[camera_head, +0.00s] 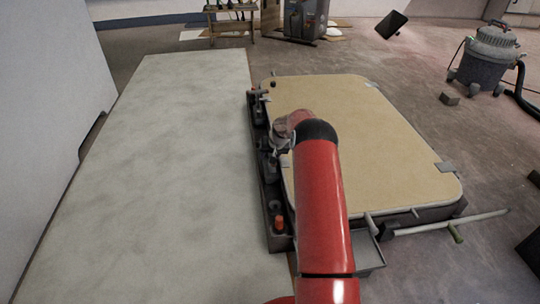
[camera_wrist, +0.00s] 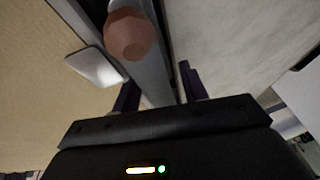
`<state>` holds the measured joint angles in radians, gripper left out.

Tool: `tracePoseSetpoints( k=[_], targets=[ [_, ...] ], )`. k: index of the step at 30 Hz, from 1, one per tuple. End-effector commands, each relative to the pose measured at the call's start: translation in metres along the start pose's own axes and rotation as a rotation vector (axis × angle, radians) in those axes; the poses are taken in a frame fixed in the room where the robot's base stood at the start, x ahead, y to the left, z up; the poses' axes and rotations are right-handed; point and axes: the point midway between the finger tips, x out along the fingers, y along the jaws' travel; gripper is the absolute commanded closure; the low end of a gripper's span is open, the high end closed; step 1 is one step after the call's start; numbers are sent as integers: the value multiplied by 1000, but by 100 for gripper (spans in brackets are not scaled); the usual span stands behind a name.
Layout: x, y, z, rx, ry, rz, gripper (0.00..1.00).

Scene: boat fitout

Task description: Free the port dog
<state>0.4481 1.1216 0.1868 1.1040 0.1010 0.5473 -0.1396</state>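A tan hatch panel (camera_head: 350,130) lies flat in a dark frame. A dark rail (camera_head: 272,200) runs along its left side, with an orange knob (camera_head: 279,222) at the near end and a smaller one (camera_head: 272,84) at the far end. In the wrist view a copper-coloured faceted knob (camera_wrist: 132,36) sits on the rail beside a pale metal tab (camera_wrist: 95,66). My gripper (camera_wrist: 157,82) is open above the rail, its fingers apart and the knob beyond their tips. Which fitting is the port dog I cannot tell. My arm hides part of the rail and panel.
A pale flat surface (camera_head: 165,150) lies left of the rail. A long bar (camera_head: 450,224) sticks out at the near right corner, by a grey tray (camera_head: 368,252). A shop vacuum (camera_head: 487,60) and a small block (camera_head: 449,99) stand right. Floor between is clear.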

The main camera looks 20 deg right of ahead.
Motion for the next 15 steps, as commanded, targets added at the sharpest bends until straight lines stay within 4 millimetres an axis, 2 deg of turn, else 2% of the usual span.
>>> tracePoseSetpoints(
  k=[5,15],
  targets=[
    [-5,0,-1,-1,1,0,57],
    [-60,0,-1,1,2,1,57]
  ],
)
